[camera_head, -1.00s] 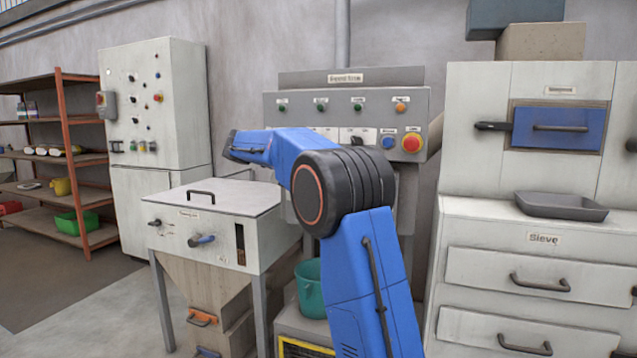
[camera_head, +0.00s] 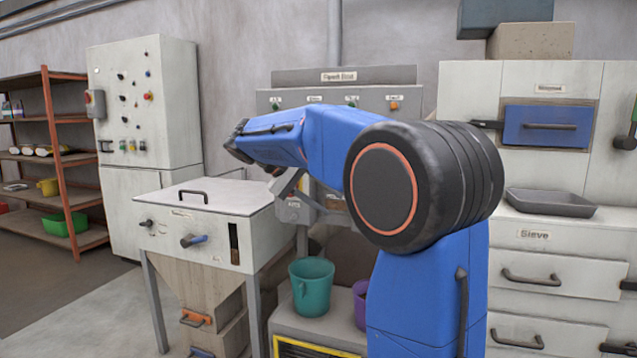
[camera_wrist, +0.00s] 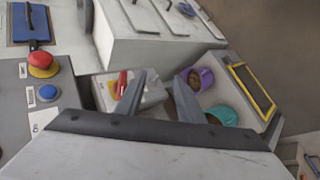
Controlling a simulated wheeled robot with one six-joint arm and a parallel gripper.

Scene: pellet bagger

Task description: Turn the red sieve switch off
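In the wrist view, a red lever-like switch (camera_wrist: 122,84) with yellow beside it sits on a light grey box (camera_wrist: 152,95). It looks like the red sieve switch, but its label is unreadable. My gripper (camera_wrist: 160,82) is open and empty, its two grey fingers apart. The left finger partly overlaps the box just right of the red switch; I cannot tell the gap in depth. In the head view, my blue arm hides the red switch and most of my gripper.
A red mushroom button (camera_wrist: 41,60) and a blue button (camera_wrist: 48,93) are on the grey panel. A teal bucket (camera_head: 311,286) and a purple bucket (camera_head: 361,303) stand below. The sieve cabinet (camera_head: 545,215) is at right, the lidded hopper (camera_head: 195,222) at left.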

